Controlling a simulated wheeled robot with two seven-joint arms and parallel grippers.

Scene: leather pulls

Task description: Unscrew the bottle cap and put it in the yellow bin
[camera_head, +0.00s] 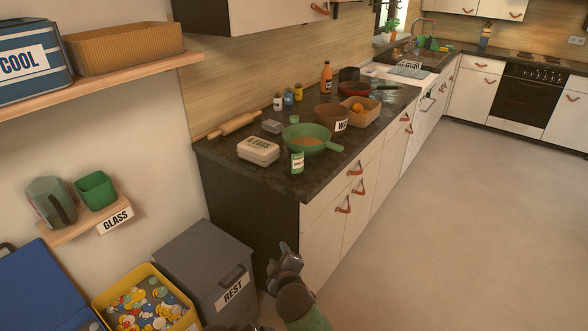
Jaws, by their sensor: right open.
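The yellow bin (183,322) stands on the floor at the lower left, full of colourful round caps. Near the front edge of the dark counter stands a small green bottle (297,163) with a pale label; its top is too small to make out clearly. An orange bottle (326,78) with a dark cap stands farther back on the counter. My right gripper (286,254) is open and empty, low in front of the counter's cabinet, apart from the bottles and right of the bin. My left gripper cannot be made out.
A grey bin labelled REST (203,250) stands between the yellow bin and the counter. A green pan (318,146), an egg box (258,150), a brown bowl (331,119) and several jars crowd the counter. A GLASS shelf (88,229) is on the left. The floor at right is clear.

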